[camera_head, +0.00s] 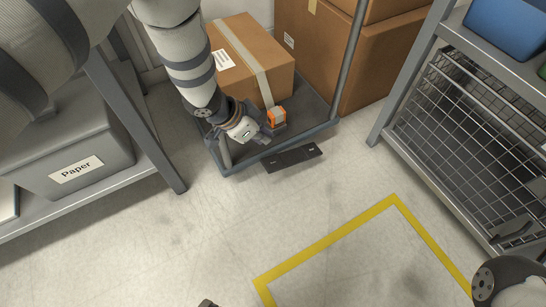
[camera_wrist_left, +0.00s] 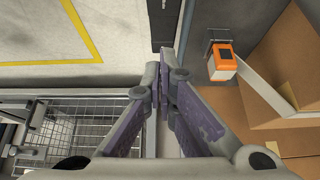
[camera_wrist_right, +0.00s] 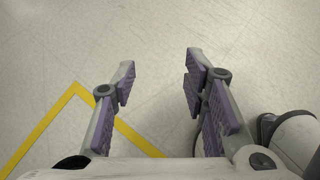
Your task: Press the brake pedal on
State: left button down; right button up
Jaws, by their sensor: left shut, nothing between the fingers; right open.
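A flat black pedal plate (camera_head: 292,157) with small light marks juts out low at the front edge of the wheeled cart (camera_head: 232,170). It also shows as a dark strip at the top of the left wrist view (camera_wrist_left: 165,22). My left gripper (camera_head: 268,131) is shut and empty, just above the cart's front edge, behind and left of the pedal in the head view. My right gripper (camera_wrist_right: 160,62) is open and empty above bare floor.
An orange and white block (camera_head: 276,118) sits at the cart front, beside my left gripper. Cardboard boxes (camera_head: 255,55) stand on the cart. A shelf with a "Paper" bin (camera_head: 75,165) is left; a rack with a wire basket (camera_head: 470,120) is right. Floor inside the yellow line (camera_head: 330,240) is clear.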

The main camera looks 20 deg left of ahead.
pick_arm(q)
jog(key=shift+r, duration=0.15)
pick_arm(e)
jog(key=shift+s+a, duration=0.1)
pick_arm(q)
jog(key=b, duration=0.6)
send_over(275, 164)
jog(key=w, duration=0.1)
jog(key=f, duration=0.6)
jog(key=d+f, duration=0.1)
jog(key=f, duration=0.2)
jog(key=shift+f, duration=0.25)
jog(key=shift+s+a+f, duration=0.15)
jog(key=shift+f, duration=0.45)
jog(key=shift+s+a+f, duration=0.15)
jog(key=shift+f, duration=0.4)
jog(key=shift+s+a+f+b, duration=0.1)
jog(key=shift+s+f+b, duration=0.05)
jog(key=shift+f+b, duration=0.25)
pick_arm(e)
jog(key=shift+g, duration=0.4)
jog(key=f, duration=0.2)
jog(key=s+f, duration=0.1)
jog(key=f, duration=0.1)
jog(key=shift+f, duration=0.4)
pick_arm(q)
jog(key=shift+s, duration=0.1)
pick_arm(e)
jog(key=shift+r, duration=0.15)
